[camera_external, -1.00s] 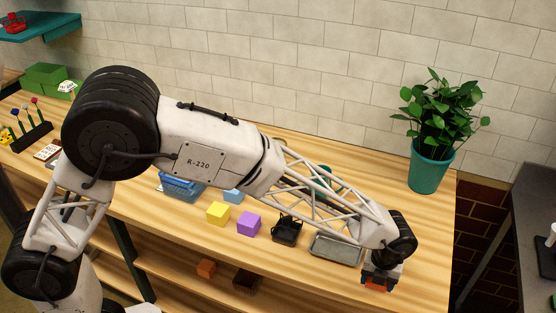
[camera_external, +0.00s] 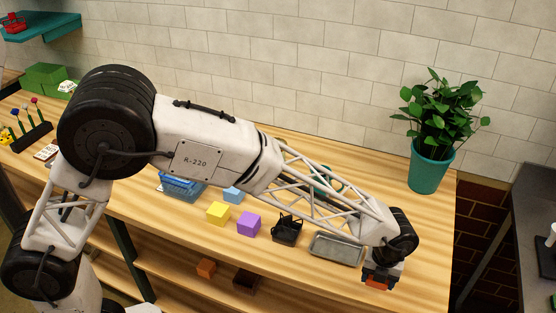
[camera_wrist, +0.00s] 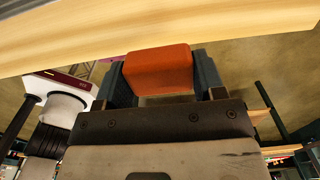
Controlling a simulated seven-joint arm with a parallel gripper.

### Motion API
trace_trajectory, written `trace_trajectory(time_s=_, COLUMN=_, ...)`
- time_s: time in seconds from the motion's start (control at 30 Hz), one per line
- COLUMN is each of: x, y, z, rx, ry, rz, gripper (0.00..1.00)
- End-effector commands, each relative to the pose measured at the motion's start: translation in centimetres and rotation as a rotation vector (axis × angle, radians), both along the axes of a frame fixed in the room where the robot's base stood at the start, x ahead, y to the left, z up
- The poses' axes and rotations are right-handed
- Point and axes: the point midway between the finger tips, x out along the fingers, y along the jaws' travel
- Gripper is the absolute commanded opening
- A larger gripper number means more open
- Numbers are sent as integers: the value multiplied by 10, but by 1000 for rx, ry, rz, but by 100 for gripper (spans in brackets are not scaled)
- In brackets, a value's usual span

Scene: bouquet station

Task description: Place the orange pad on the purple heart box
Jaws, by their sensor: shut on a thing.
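The orange pad (camera_external: 376,284) is held in my gripper (camera_external: 377,281), near the front edge of the table at the right. In the wrist view the orange pad (camera_wrist: 158,68) sits between the two dark fingers of my gripper (camera_wrist: 163,75), which are shut on its sides. The purple box (camera_external: 249,223) stands on the table well to the left of my gripper. It looks like a cube here; a heart marking cannot be made out. The purple box is not clearly seen in the wrist view.
A grey metal tray (camera_external: 336,249) and a black holder (camera_external: 287,229) stand between the purple box and my gripper. A yellow box (camera_external: 218,212) and a blue box (camera_external: 233,195) are left of the purple one. A potted plant (camera_external: 428,170) stands at the back right.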

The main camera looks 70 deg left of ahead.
Motion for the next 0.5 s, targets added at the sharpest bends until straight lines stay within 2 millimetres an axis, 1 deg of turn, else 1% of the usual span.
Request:
trace_trajectory(time_s=0.17, x=1, y=0, z=33, rx=-1, ry=-6, rz=0, gripper=40)
trace_trajectory(time_s=0.5, x=0, y=0, z=112, rx=-1, ry=-4, rz=0, gripper=40)
